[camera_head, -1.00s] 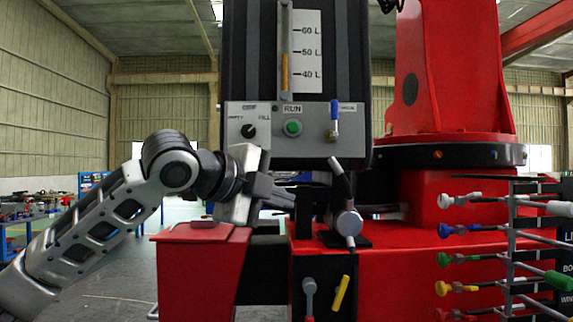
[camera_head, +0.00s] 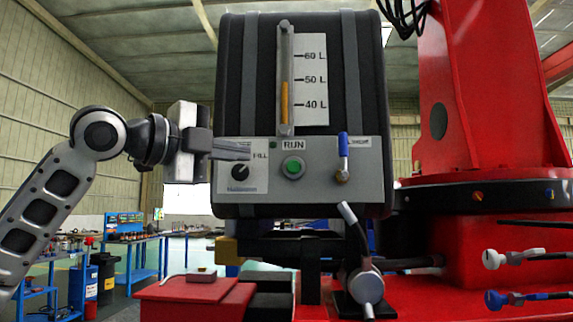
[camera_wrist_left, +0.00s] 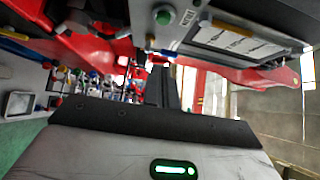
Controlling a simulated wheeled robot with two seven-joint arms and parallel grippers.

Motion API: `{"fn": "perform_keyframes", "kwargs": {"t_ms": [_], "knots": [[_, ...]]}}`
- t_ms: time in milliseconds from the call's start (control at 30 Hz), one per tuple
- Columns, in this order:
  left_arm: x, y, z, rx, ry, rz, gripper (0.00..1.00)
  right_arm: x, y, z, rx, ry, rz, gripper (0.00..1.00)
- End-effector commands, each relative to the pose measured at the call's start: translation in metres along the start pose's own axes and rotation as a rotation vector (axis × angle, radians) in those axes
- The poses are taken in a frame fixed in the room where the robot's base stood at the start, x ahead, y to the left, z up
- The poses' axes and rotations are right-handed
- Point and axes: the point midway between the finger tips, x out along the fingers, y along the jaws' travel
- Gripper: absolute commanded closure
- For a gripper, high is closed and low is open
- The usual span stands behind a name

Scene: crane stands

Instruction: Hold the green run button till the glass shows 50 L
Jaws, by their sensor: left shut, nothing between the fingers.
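The green run button (camera_head: 293,167) sits under the RUN label on the grey panel (camera_head: 315,185) of the black tank. The sight glass (camera_head: 286,60) stands above it, with an orange column (camera_head: 285,103) whose top is at about the 50 L mark. My left gripper (camera_head: 249,150) is shut and empty in front of the panel's left part, left of the button and apart from it. It hides the panel's EMPTY label. The button also shows in the left wrist view (camera_wrist_left: 163,17), beyond the dark fingers (camera_wrist_left: 167,85). My right gripper is not in view.
A black selector knob (camera_head: 240,172) beside the FILL label is just below my left fingers. A blue-handled lever (camera_head: 343,150) stands upright right of the button. A jointed lever (camera_head: 362,270) rises below the panel. The red crane column (camera_head: 480,100) is at right.

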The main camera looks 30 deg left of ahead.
Motion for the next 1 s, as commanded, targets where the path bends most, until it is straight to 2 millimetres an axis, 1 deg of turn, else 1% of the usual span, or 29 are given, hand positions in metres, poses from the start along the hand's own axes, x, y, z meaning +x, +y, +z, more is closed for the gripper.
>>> {"fn": "perform_keyframes", "kwargs": {"t_ms": [133, 233, 400, 633, 700, 800, 1000], "knots": [[0.009, 0.000, -0.001, -0.001, 0.001, 0.003, 1.00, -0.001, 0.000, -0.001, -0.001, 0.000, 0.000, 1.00], [0.023, -0.001, -0.001, 0.001, 0.002, 0.004, 1.00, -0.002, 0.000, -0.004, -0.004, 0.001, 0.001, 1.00], [0.059, -0.001, -0.001, 0.001, 0.002, 0.004, 1.00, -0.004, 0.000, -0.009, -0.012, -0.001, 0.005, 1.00], [0.105, -0.002, 0.001, 0.000, -0.001, 0.004, 1.00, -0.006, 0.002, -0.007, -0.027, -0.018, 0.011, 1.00], [0.113, -0.002, 0.012, -0.002, -0.003, 0.003, 1.00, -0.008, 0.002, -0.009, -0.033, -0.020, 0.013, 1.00], [0.121, -0.002, 0.020, -0.001, -0.001, 0.002, 1.00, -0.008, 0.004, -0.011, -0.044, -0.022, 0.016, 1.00], [0.129, 0.000, 0.027, 0.000, 0.000, 0.001, 1.00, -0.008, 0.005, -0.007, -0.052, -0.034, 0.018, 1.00]]}}
